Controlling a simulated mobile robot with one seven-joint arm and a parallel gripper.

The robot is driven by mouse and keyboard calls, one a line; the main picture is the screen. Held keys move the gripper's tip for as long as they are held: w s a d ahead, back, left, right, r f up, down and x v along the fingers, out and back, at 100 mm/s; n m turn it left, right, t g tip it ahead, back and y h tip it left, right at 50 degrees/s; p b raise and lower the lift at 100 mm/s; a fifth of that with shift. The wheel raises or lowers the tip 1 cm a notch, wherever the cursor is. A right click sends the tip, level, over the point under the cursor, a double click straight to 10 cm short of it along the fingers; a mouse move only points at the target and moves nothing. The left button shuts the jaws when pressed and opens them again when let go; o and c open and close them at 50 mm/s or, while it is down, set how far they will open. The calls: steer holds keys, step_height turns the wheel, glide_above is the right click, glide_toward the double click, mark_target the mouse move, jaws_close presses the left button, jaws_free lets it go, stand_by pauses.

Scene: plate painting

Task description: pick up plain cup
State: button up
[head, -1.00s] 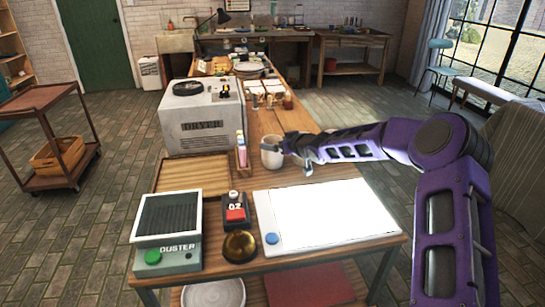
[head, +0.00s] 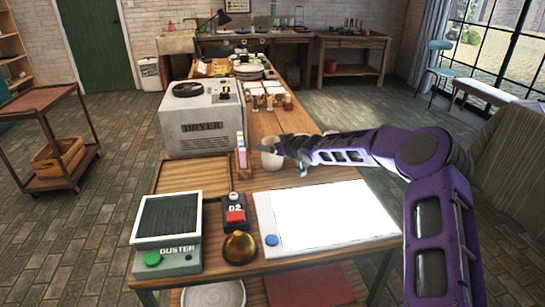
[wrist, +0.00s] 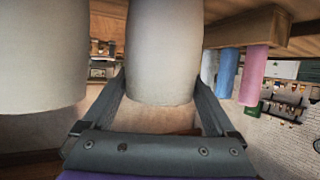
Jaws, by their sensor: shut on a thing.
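A pale, unmarked cup (wrist: 165,50) stands between the two fingers of my gripper (wrist: 163,92) in the wrist view. The fingers are shut on its sides. A second pale cup (wrist: 40,60) is close beside it on the left of that view, apart from the fingers. In the head view, a pale cup (head: 270,158) shows at the tip of my gripper (head: 280,149), over the wooden table behind the white panel. My gripper and the cup overlap there, so the contact and the cup's height above the table cannot be told from that view.
A holder with coloured sticks (head: 241,155) stands just left of the cup. A grey kiln-like box (head: 203,125) is farther left. The white panel (head: 325,215), the duster (head: 168,232), a small device with a red button (head: 236,214) and a brass dome (head: 239,247) fill the front table.

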step_height(320, 180, up, 9)
steer(key=p, duration=0.6)
steer(key=s+a+n+p, duration=0.1)
steer(key=s+a, duration=0.3)
steer(key=s, duration=0.4)
steer(key=s+d+f+m+t+h+p, duration=0.1)
steer(key=s+d+m+h, duration=0.2)
steer(key=s+d, duration=0.2)
steer(key=s+d+f+m+t+h+p, duration=0.1)
steer(key=s+d, duration=0.5)
steer(key=d, duration=0.6)
steer(key=s+d+f+m+t+h+p, duration=0.1)
steer(key=s+d+m+h, duration=0.3)
steer(key=d, duration=0.5)
steer(key=shift+s+d+m+h+p, duration=0.15)
steer(key=shift+s+m+h+p, duration=0.2)
steer(key=shift+s, duration=0.8)
steer(key=shift+w, duration=0.1)
